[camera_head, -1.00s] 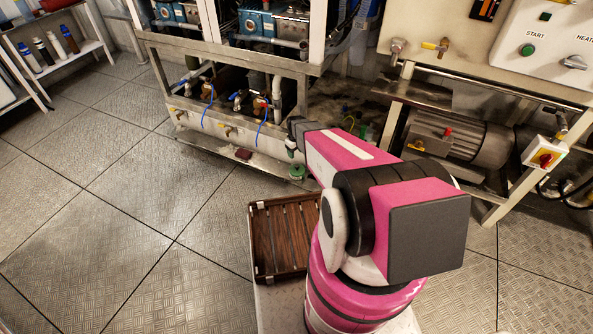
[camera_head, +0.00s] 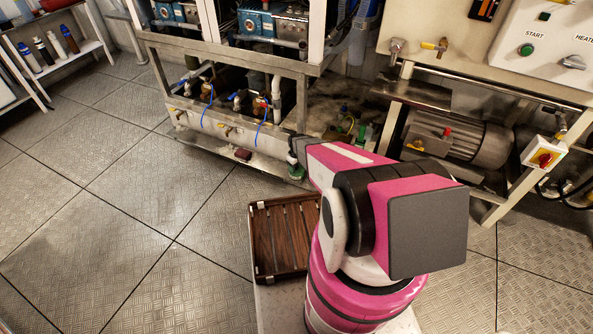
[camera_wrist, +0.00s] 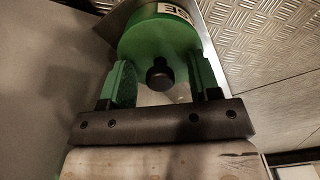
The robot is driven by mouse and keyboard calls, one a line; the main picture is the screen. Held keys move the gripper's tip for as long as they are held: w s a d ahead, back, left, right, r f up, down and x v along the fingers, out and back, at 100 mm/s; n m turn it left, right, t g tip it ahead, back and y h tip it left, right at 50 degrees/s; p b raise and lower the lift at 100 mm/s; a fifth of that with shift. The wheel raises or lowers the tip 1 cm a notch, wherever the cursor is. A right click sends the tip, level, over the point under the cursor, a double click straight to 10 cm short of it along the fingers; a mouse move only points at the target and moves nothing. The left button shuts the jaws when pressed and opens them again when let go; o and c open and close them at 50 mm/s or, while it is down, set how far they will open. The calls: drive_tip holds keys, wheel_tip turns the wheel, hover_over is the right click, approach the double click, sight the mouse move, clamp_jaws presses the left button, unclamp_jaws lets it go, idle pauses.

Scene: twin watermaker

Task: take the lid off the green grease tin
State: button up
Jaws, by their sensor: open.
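The green grease tin (camera_head: 296,174) stands low in front of the machine frame in the head view, partly covered by my arm. In the wrist view the tin (camera_wrist: 145,40) is a green round body with a pale label at its top right. A black knob (camera_wrist: 160,74) shows on the lid. My gripper (camera_wrist: 158,62) is open, with one green-padded finger on each side of the knob and a gap to it on both sides. I cannot tell how deep the fingers reach around it.
A wooden slatted tray (camera_head: 283,238) lies in front of my arm's base. The metal machine frame (camera_head: 225,135) stands behind the tin, with a dark red block (camera_head: 243,153) to its left. A motor (camera_head: 455,138) sits at right. Floor at left is clear.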

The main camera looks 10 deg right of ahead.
drive_tip(key=c, duration=1)
drive_tip(key=shift+r, duration=0.15)
